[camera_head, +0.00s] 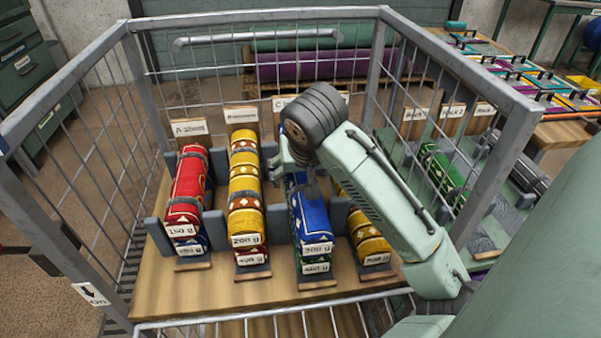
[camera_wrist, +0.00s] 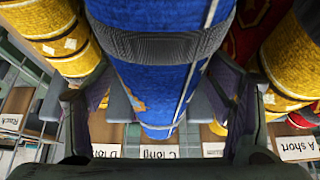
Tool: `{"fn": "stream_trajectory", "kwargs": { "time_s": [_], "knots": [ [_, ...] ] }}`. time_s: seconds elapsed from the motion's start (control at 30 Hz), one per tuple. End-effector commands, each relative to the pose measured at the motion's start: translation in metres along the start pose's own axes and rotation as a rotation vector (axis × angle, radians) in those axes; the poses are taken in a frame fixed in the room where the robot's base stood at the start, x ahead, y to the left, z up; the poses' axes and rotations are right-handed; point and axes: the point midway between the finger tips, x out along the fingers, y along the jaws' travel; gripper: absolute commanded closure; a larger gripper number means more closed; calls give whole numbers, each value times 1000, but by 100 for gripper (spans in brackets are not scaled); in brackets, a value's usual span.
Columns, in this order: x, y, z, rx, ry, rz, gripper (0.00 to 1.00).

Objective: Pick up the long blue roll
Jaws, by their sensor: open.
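The long blue roll (camera_head: 314,222) lies in the rack slot right of the middle, above a green roll, with a white tag on its near end. In the wrist view the blue roll (camera_wrist: 165,88) fills the middle, with a dark grey band around it, and a card reading "C long" (camera_wrist: 160,151) shows beyond it. My gripper (camera_wrist: 160,100) is open, with one finger on each side of the blue roll. Whether the fingers touch it I cannot tell. In the head view my wrist hides the far part of the roll and most of the gripper.
Red (camera_head: 188,190) and yellow (camera_head: 245,195) rolls lie to the left, and another yellow roll (camera_head: 369,236) is close on the right. Grey dividers separate the slots. A metal wire cage (camera_head: 255,14) surrounds the wooden board. Several name cards stand behind the rolls.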

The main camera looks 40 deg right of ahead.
Motion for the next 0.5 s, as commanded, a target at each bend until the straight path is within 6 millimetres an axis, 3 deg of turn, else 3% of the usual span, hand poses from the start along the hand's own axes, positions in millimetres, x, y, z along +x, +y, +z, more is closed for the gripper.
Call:
{"fn": "stream_trajectory", "kwargs": {
  "time_s": [0.27, 0.5],
  "knots": [
    [4, 0, 0, 0, 1, 0, 25],
    [4, 0, 0, 0, 1, 0, 40]
  ]
}}
